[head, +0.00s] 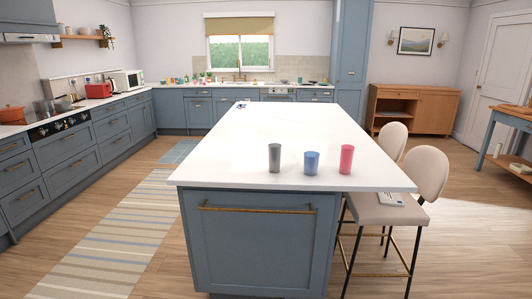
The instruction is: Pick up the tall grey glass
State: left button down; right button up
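The tall grey glass (275,158) stands upright near the front edge of the white island top (290,125). It is the leftmost of three glasses in a row. A blue glass (311,162) stands to its right, a little apart, and a pink-red glass (346,159) stands further right. Nothing touches the grey glass. Neither of my grippers shows in the head view.
The island top behind the glasses is mostly clear, with a small dark item (242,105) at its far left. A bar handle (255,209) sticks out from the island's front. Two cream stools (427,172) stand at its right side. A striped rug (120,235) lies on the left.

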aim_at(274, 149)
jog(key=i+u, duration=0.25)
jog(key=i, duration=2.25)
